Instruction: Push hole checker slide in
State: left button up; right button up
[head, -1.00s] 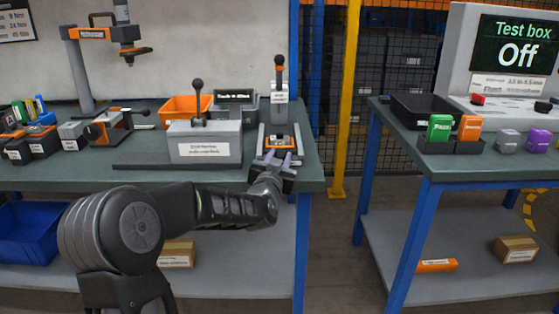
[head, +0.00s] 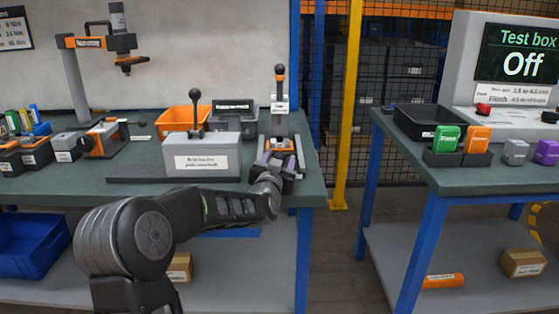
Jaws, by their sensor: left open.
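A grey upright fixture (head: 280,118) with a black-knobbed lever and an orange part at its base stands near the bench's right end. Left of it is a low grey box (head: 205,158) with a white label and a black knob lever, on a dark base plate. The labels are too blurred for me to tell which is the hole checker. My left gripper (head: 279,162) has purple fingertips and is open at the front of the upright fixture's base. It partly hides that base. I cannot tell whether it touches. My right gripper is not in view.
A press stand (head: 78,85) is at the left. A second table (head: 480,178) with a test box reading Off (head: 520,55) stands right, across a gap.

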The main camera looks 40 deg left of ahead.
pick_arm(q)
jog(key=v, duration=0.8)
jog(key=shift+w, duration=0.1)
